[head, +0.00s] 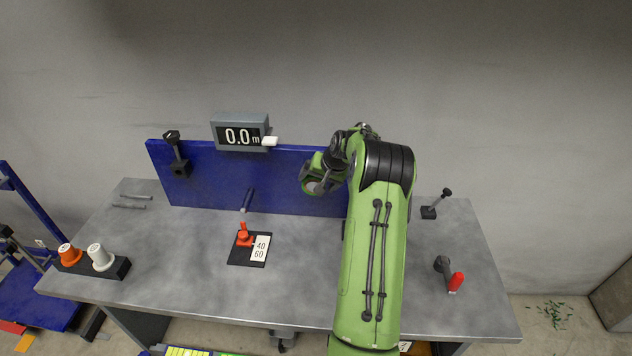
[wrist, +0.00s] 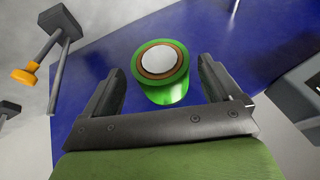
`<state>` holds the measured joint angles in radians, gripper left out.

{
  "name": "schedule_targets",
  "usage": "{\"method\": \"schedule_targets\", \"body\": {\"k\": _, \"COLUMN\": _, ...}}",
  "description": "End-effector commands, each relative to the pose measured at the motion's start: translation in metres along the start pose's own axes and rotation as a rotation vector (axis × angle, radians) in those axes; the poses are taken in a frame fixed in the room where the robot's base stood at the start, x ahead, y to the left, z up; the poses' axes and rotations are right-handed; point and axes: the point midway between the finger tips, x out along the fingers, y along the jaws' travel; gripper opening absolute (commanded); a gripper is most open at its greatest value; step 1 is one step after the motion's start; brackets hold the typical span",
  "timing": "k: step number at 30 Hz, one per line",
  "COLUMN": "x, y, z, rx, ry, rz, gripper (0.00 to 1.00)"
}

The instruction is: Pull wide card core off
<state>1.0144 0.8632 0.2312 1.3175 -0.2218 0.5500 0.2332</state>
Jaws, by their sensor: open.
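In the wrist view a short round piece stands out from the blue panel (wrist: 100,65). It has a shiny green outer wall (wrist: 168,95), a brown card-coloured ring (wrist: 159,76) at its end and a white round middle (wrist: 158,59). The ring looks like the card core's edge. My gripper (wrist: 160,66) is open, with one dark finger on each side of the green piece and visible gaps between. In the head view my green arm covers the right part of the blue panel, and I cannot clearly tell the core from my wrist there.
A length display (head: 240,132) reading 0.0 m sits on the panel's top edge, left of my arm. A dark clamp (head: 178,158) is at the panel's left. Orange (head: 70,254) and white (head: 100,257) spools stand at the table's left. A red-handled crank (head: 455,282) is at right.

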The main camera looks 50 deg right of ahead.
Motion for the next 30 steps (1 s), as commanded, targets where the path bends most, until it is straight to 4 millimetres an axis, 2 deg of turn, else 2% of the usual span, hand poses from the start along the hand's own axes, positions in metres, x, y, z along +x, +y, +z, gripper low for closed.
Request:
{"method": "schedule_targets", "body": {"k": 3, "x": 0.017, "y": 0.0, "z": 0.0, "rx": 0.0, "ry": -0.001, "rz": 0.0, "gripper": 0.91}}
{"method": "schedule_targets", "body": {"k": 6, "x": 0.024, "y": 0.0, "z": 0.0, "rx": 0.0, "ry": 0.0, "rz": 0.001, "gripper": 0.91}}
{"method": "schedule_targets", "body": {"k": 14, "x": 0.025, "y": 0.0, "z": 0.0, "rx": 0.0, "ry": 0.001, "rz": 0.001, "gripper": 0.9}}
{"method": "schedule_targets", "body": {"k": 25, "x": 0.025, "y": 0.0, "z": 0.0, "rx": 0.0, "ry": 0.0, "rz": 0.001, "gripper": 0.33}}
{"method": "schedule_targets", "body": {"k": 30, "x": 0.024, "y": 0.0, "z": 0.003, "rx": -0.001, "ry": 0.001, "rz": 0.0, "gripper": 0.31}}
